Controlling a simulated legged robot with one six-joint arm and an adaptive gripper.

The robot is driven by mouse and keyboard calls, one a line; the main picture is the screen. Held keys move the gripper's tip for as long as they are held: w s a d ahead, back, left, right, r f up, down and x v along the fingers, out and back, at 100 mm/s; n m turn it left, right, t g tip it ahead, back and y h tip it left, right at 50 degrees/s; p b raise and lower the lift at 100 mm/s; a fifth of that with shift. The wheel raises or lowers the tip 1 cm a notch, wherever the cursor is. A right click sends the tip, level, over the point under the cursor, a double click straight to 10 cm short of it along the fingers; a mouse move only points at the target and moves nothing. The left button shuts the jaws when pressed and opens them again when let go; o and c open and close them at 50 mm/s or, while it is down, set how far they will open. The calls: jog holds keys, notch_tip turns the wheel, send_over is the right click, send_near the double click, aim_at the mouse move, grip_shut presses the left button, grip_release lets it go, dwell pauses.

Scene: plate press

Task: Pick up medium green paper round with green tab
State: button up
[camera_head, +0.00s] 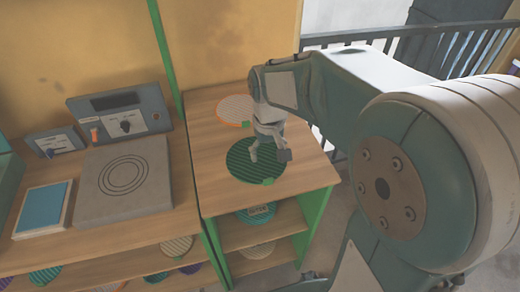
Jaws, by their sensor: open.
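I cannot tell whether the fingertips touch the round.
A cream round with an orange rim (236,107) and a green tab lies behind. Lower shelves hold a dark green round (257,214) and a cream round (257,251). At left are a grey press plate (125,185), control boxes (124,124) and a blue pad (44,207).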

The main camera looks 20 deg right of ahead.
send_over(269, 180)
jog(key=f, duration=0.4)
jog(key=shift+w+d+f, duration=0.15)
jog(key=shift+w+d, duration=0.05)
jog(key=shift+w, duration=0.05)
jog(key=shift+a+f, duration=0.15)
jog(key=shift+f, duration=1.4)
jog(key=shift+a+f, duration=0.1)
jog(key=shift+f, duration=1.4)
jog(key=c, duration=0.6)
jog(key=shift+s, duration=0.15)
jog(key=shift+c, duration=1.3)
jog(key=shift+c, duration=0.3)
